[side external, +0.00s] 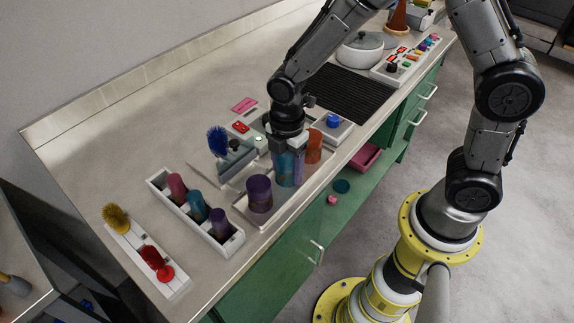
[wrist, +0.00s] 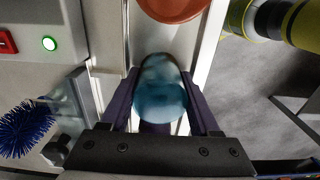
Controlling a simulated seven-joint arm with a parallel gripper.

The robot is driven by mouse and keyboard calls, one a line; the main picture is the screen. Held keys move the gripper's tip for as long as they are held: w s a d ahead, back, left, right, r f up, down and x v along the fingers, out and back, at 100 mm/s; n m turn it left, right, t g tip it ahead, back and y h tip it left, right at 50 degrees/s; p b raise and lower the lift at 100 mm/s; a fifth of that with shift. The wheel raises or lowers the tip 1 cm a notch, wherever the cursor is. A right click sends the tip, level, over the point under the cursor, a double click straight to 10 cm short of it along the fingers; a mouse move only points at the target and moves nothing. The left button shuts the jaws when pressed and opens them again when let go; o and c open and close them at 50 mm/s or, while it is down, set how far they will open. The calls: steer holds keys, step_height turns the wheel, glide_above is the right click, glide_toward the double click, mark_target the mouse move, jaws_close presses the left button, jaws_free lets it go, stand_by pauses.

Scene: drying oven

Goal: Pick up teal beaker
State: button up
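The teal beaker (side external: 284,169) is upright at the grey tray in the side external view, beside an orange beaker (side external: 314,146) and a purple beaker (side external: 259,193). My gripper (side external: 288,160) points down over it, with its fingers on either side of it. In the wrist view the teal beaker (wrist: 161,90) fills the space between the two dark purple fingers (wrist: 162,92). The fingers look very close to its sides, but I cannot tell whether they press on it. Its base is partly hidden, so I cannot tell whether it touches the tray.
A white rack (side external: 226,240) with red, teal and purple containers stands at the front left. A device with a blue brush (side external: 218,142) is left of my gripper. A holder (side external: 180,286) with yellow and red brushes is farther left. The counter's back left is clear.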

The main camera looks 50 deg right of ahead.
steer(key=c, duration=0.4)
